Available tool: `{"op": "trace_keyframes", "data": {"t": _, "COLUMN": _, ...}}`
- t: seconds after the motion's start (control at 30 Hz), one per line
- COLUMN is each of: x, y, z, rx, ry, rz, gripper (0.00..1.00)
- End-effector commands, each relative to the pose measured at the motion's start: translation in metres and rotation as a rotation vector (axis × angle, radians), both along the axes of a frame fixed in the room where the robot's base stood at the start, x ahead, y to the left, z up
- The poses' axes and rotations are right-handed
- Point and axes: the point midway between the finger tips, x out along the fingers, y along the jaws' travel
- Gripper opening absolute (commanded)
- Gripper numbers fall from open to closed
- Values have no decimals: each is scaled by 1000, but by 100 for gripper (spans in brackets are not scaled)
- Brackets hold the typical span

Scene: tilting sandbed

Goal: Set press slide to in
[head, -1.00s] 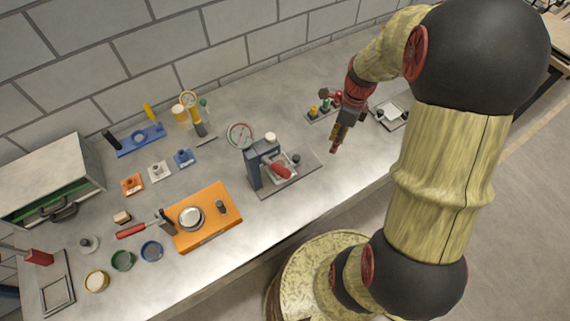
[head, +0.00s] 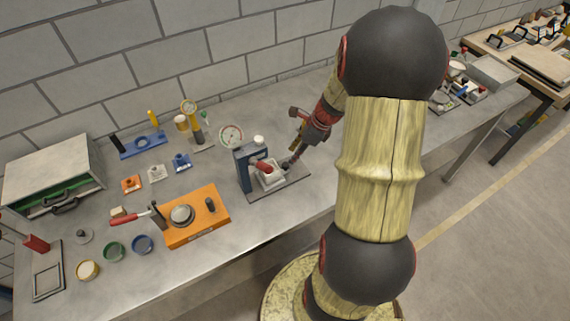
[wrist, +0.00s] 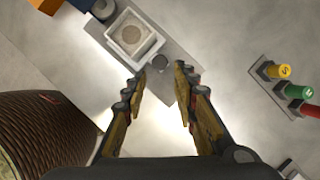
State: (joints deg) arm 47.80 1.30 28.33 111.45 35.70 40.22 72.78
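The press (head: 243,168) is a dark blue-grey upright frame with a red-handled lever (head: 263,167) on a grey base plate (head: 283,187). Its slide is a pale square tray (head: 270,179) on that plate, to the right of the frame. A dark round knob (wrist: 160,62) is at the tray's near corner. My gripper (wrist: 157,82) is open and empty, with its fingertips on either side of the knob and slightly short of it. It also shows beside the press in the head view (head: 291,161). Contact cannot be told.
A pressure gauge (head: 231,136) stands behind the press, and an orange fixture (head: 196,222) is to its left. Yellow (wrist: 279,71), green (wrist: 299,91) and red (wrist: 311,109) pegs stand right of the plate. Bare bench lies between pegs and plate.

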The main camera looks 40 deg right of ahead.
Motion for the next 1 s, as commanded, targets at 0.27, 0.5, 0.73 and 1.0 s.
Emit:
{"op": "trace_keyframes", "data": {"t": 0.27, "x": 13, "y": 10, "z": -42, "rx": 2, "ry": 4, "rz": 1, "gripper": 28}}
{"op": "trace_keyframes", "data": {"t": 0.5, "x": 21, "y": 14, "z": -63, "rx": 1, "ry": 2, "rz": -1, "gripper": 28}}
{"op": "trace_keyframes", "data": {"t": 0.73, "x": 22, "y": 14, "z": -65, "rx": 0, "ry": 2, "rz": -1, "gripper": 28}}
{"op": "trace_keyframes", "data": {"t": 1.0, "x": 22, "y": 14, "z": -65, "rx": 0, "ry": 2, "rz": -1, "gripper": 19}}
